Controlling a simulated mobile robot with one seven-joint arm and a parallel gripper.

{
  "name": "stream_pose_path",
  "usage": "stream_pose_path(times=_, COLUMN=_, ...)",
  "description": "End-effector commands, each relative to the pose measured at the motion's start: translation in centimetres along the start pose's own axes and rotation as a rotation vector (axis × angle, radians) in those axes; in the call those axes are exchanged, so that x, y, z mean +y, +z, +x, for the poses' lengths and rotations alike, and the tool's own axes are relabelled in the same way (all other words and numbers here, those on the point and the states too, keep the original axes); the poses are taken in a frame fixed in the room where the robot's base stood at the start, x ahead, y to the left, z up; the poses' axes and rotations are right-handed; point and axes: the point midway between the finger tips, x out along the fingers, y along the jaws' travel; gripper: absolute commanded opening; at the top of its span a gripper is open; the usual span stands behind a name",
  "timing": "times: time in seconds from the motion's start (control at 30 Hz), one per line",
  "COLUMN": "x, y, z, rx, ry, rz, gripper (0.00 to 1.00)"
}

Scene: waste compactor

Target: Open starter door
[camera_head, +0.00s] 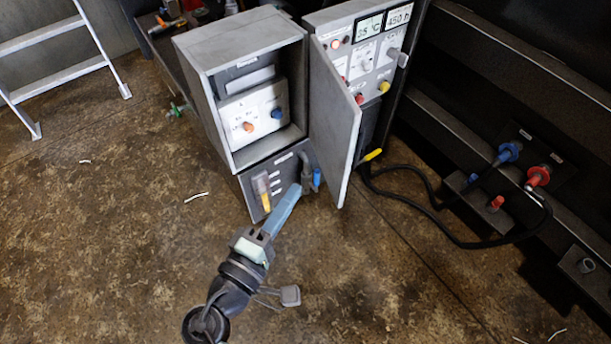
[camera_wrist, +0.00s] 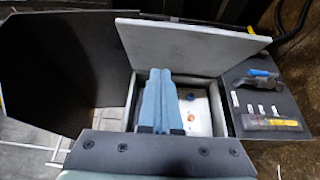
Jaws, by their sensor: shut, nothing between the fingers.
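The starter door (camera_head: 335,122) is a grey panel standing wide open on the right side of the grey starter box (camera_head: 195,85). Inside the box is a white panel (camera_head: 252,115) with an orange knob and a blue knob. My gripper (camera_head: 295,190) has blue fingers, shut and empty, in front of the lower part of the cabinet. In the wrist view the fingers (camera_wrist: 160,72) show in front of the box opening, their tips by the open door (camera_wrist: 185,42). They hide part of the white panel (camera_wrist: 200,110). I cannot tell whether they touch the door.
The lower cabinet carries a yellow handle (camera_head: 265,195) and a blue handle (camera_head: 316,178). A control panel (camera_head: 365,50) with displays stands right of the door. Black cables (camera_head: 430,205) run right to blue and red connectors. A ladder (camera_head: 55,60) stands at left. The floor in front is mostly clear.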

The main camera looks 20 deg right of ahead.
Motion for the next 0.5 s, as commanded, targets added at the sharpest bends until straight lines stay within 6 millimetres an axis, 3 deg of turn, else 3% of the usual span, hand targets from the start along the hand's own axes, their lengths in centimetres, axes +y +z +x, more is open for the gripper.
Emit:
stream_pose_path(times=0.43, x=-0.1, y=0.2, z=9.2, rx=-0.004, ry=-0.001, rz=0.003, gripper=0.0)
stream_pose_path(times=0.5, x=-0.2, y=1.0, z=10.0, rx=-0.005, ry=-0.005, rz=0.002, gripper=0.0)
